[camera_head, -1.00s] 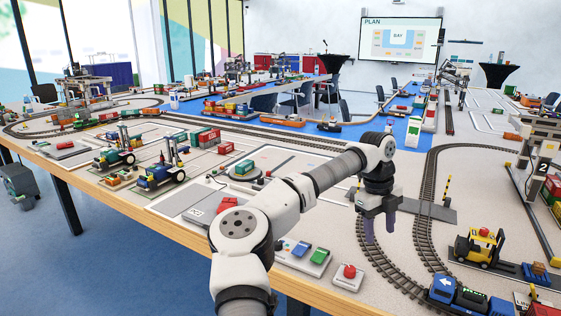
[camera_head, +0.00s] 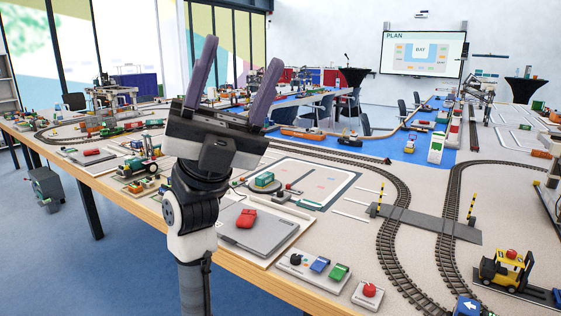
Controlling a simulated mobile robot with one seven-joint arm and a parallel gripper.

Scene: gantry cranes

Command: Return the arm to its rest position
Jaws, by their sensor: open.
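My arm rises from the bottom of the view, at the table's near edge. My gripper (camera_head: 234,88) points up, with its two purple fingers spread apart and nothing between them. It is close to the camera and hides part of the table behind it, including some of the model vehicles there. The arm appears upright, with the wrist below the gripper. I cannot tell the exact gap between the arm and the table edge.
A control box with blue and green buttons (camera_head: 314,268) and a red button box (camera_head: 369,293) sit near the table's front edge. A grey plate with a red piece (camera_head: 246,218) lies beside my arm. Rails (camera_head: 396,240) and a yellow forklift (camera_head: 506,269) stand right.

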